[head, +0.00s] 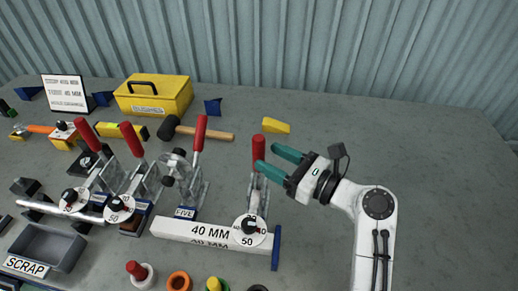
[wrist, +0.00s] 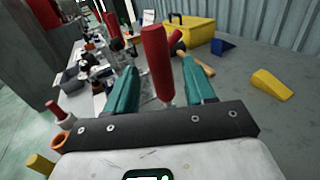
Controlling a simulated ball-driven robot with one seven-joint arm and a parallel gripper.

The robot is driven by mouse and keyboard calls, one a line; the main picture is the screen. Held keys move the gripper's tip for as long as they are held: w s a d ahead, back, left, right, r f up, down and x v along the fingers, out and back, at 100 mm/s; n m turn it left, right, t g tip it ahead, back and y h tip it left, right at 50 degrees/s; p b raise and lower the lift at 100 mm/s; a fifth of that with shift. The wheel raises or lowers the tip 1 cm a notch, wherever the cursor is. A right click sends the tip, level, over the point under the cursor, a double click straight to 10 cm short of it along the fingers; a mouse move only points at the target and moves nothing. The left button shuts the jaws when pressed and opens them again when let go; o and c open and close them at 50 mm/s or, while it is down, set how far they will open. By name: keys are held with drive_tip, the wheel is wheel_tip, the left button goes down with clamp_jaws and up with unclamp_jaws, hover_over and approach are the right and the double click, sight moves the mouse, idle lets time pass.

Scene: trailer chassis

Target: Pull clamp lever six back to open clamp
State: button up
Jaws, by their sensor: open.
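Several toggle clamps with red-handled levers stand in a row on the grey bench. The rightmost clamp's red lever (head: 259,151) stands upright at the right end of the 40 MM bar (head: 190,230); I take it as lever six, though its number is hidden. My gripper (head: 273,158) has teal fingers and is open at this lever. In the wrist view, the red lever (wrist: 157,60) rises between the two open fingers (wrist: 160,85), with space on both sides. The clamp labelled FIVE has its red lever (head: 200,133) upright, leaning slightly right.
A dial marked 50 (head: 248,231) sits at the bar's right end. Behind are a mallet (head: 205,133), a yellow toolbox (head: 155,95) and a yellow wedge (head: 276,126). A SCRAP tray (head: 48,246) is front left. The bench right of my arm is clear.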

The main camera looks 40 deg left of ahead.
sight(264, 155)
drive_tip(key=shift+s+a, duration=0.2)
drive_tip(key=shift+a, duration=1.95)
clamp_jaws()
